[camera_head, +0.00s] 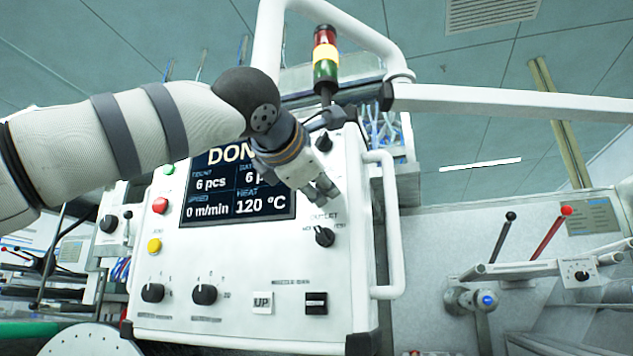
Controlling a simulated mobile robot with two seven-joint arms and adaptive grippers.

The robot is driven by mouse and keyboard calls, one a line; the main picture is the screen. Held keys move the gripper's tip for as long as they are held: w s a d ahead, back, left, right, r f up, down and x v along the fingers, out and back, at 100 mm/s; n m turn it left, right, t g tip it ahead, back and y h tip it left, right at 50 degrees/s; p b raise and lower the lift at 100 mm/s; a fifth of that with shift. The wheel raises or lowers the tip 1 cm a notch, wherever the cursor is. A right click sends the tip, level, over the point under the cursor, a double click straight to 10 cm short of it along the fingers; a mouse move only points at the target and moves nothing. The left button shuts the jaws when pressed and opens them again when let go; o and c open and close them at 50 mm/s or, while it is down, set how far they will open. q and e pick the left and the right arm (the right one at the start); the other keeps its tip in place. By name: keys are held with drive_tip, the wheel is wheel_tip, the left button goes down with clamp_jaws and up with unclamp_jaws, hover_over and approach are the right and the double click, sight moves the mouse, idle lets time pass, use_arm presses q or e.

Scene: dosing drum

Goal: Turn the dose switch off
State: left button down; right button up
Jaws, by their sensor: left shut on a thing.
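The white control panel (235,262) faces me, with a dark screen (196,207) reading "DON", 6 pcs, 0 m/min and 120 °C. My left gripper (322,192) reaches in from the left across the screen's right part. Its fingers are shut at the panel's right column, between an upper black knob (323,142) and the outlet knob (325,236) below. The dose switch appears to be between the fingers. They hide it and its label, so I cannot read its position. My right gripper is not in view.
Black knobs (204,294), an UP button (262,301) and a black rocker switch (316,303) line the panel's lower part. A red button (160,206) is left of the screen. A white handle (391,225) edges the panel's right side. A signal light (326,55) stands above.

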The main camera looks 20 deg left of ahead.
use_arm(q)
drive_tip(key=c, duration=1.2)
unclamp_jaws()
drive_tip(key=shift+c, duration=0.2)
drive_tip(key=s, duration=1.2)
drive_tip(key=shift+a, duration=0.25)
